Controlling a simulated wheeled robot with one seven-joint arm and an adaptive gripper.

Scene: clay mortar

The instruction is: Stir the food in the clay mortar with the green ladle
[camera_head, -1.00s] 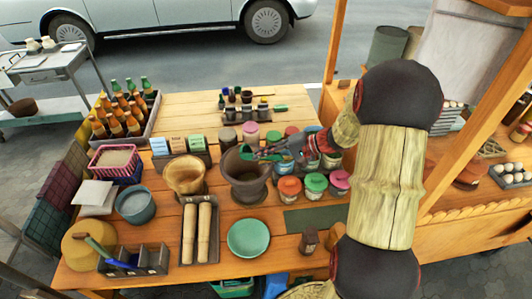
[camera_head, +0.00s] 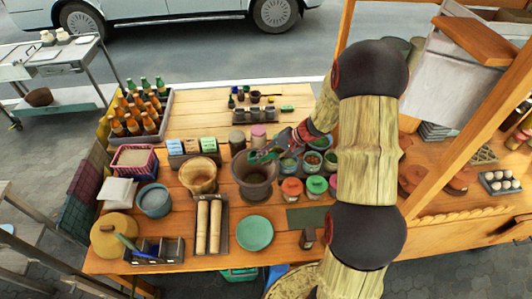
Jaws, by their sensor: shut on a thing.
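The clay mortar (camera_head: 252,191) is a dark brown, wide-mouthed pot standing near the middle of the wooden table. My gripper (camera_head: 272,152) is just above its rim at the back right, reaching in from the right. It is shut on the green ladle (camera_head: 259,155), of which only a small green part shows over the mortar's mouth. The ladle's bowl and the food inside the mortar are too small or hidden to make out.
A lighter wooden mortar (camera_head: 198,178) stands left of the clay mortar, with a tray of two wooden rollers (camera_head: 209,226) in front. A green plate (camera_head: 254,233) lies nearer. Several lidded jars (camera_head: 292,188) crowd the right side. Bottles (camera_head: 140,108) stand at the back left.

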